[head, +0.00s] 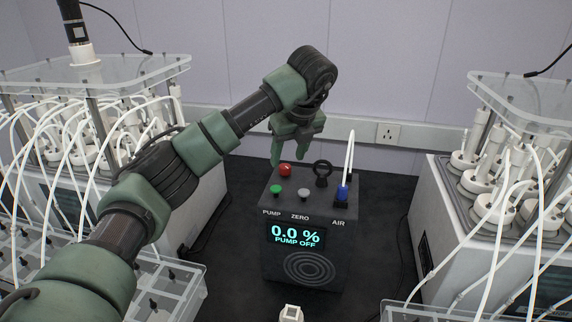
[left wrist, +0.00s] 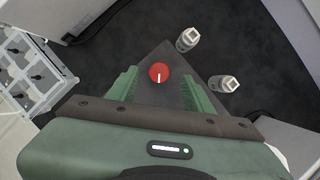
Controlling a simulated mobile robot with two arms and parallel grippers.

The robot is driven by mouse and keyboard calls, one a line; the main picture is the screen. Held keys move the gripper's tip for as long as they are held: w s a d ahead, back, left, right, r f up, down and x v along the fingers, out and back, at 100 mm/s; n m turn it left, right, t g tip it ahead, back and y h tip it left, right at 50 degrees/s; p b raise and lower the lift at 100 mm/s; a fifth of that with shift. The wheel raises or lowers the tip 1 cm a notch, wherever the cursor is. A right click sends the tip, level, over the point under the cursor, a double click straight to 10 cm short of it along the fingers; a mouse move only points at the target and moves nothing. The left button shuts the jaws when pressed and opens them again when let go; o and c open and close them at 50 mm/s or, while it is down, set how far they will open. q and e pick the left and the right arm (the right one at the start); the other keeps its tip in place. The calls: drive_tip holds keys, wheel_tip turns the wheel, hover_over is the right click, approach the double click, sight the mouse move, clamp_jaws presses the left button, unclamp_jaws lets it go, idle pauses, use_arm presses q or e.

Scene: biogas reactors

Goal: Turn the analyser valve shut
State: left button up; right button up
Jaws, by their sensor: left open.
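The analyser (head: 290,265) is a dark box whose display reads 0.0 % and PUMP OFF. The red round valve knob (head: 285,169) sits on its top at the back left. In the left wrist view the knob (left wrist: 159,73) carries a white line pointing down the picture. My left gripper (head: 291,155) points down at the knob, its fingers apart and empty. In the left wrist view the knob lies between the fingers of the left gripper (left wrist: 159,78), with a gap on each side. I cannot tell how high the fingertips are. My right gripper is out of view.
Beside the knob are a green button (head: 276,190), a grey button (head: 303,194), a black ring (head: 322,172) and a blue fitting (head: 342,193) with a white tube. Reactor racks with many tubes stand left (head: 115,68) and right (head: 530,120).

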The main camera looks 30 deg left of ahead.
use_arm(q)
drive_tip(key=v, duration=0.4)
drive_tip(key=shift+r, duration=0.15)
